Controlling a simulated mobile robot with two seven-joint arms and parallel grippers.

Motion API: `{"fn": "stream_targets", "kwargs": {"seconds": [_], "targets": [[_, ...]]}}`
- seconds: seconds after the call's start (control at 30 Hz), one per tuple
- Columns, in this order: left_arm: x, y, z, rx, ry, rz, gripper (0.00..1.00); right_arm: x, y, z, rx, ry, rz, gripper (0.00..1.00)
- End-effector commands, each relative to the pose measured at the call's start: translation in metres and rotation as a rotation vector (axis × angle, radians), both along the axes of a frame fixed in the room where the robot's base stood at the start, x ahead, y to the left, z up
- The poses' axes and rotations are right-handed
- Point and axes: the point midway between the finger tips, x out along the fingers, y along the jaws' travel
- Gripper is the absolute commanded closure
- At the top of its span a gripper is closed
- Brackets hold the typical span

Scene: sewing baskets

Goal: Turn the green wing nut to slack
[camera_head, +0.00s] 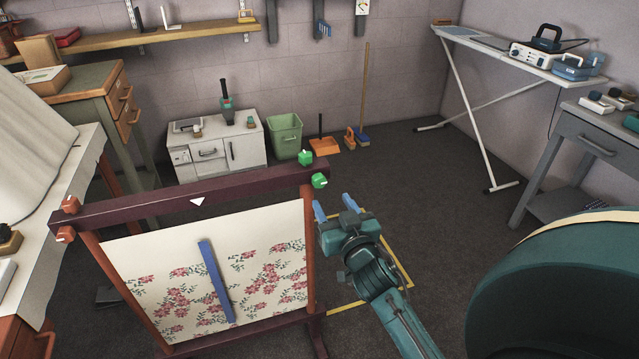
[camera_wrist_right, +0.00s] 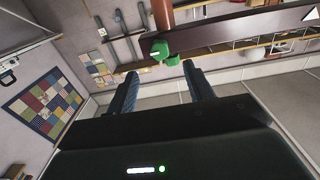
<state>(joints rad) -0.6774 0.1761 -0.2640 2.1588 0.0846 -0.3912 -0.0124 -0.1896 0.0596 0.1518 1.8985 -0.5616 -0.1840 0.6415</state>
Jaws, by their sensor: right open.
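Two green wing nuts sit at the right end of the dark top bar (camera_head: 240,188) of an upright frame. One green nut (camera_head: 305,157) is on top of the bar, and the other green nut (camera_head: 320,181) is on its near side. My left gripper is not in view.
Floral cloth (camera_head: 210,270) with a blue strip (camera_head: 215,280) hangs in the frame. Orange nuts (camera_head: 69,205) are at the bar's left end. A green bin (camera_head: 285,136) and white cabinet (camera_head: 215,146) stand behind. An ironing board (camera_head: 515,55) is back right. Floor right of the frame is clear.

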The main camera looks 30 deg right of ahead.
Motion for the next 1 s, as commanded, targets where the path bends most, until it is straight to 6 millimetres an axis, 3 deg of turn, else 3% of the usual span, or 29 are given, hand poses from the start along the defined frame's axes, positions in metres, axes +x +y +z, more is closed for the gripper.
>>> {"fn": "stream_targets", "kwargs": {"seconds": [0.2,0.4,0.83,1.0], "targets": [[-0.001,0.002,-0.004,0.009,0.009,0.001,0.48,0.046,-0.011,0.001,-0.001,-0.001,0.001,0.48],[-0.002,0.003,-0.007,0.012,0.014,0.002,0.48,0.071,-0.017,0.0,-0.001,0.0,0.0,0.48],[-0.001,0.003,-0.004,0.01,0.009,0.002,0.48,0.079,-0.019,0.0,0.0,0.001,0.001,0.49],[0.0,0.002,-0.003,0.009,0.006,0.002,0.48,0.079,-0.019,0.0,-0.001,0.001,0.001,0.63]]}}
